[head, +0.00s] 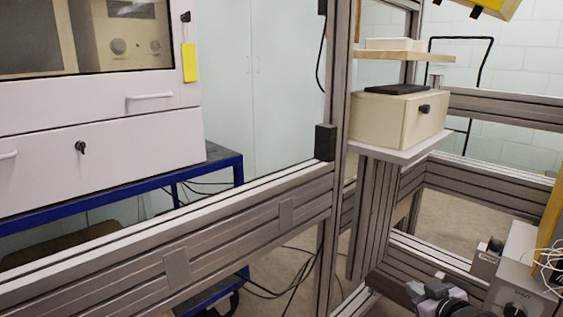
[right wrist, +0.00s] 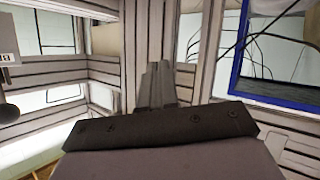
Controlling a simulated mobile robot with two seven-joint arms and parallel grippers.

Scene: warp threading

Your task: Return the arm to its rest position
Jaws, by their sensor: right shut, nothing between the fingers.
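My right gripper (head: 416,290) shows at the bottom right of the head view, partly cut off by the lower edge. In the right wrist view my right gripper (right wrist: 157,68) points away from the camera with its fingers together and nothing between them. Metal framing stands behind the fingers there, and I cannot tell how far off it is. My left gripper is in neither view.
A metal rail (head: 180,250) crosses the head view, joining an upright post (head: 336,120). A cream box (head: 400,117) sits on a shelf. A grey box with wires (head: 520,275) is right of my gripper. A white cabinet (head: 110,150) stands on a blue frame (head: 222,168).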

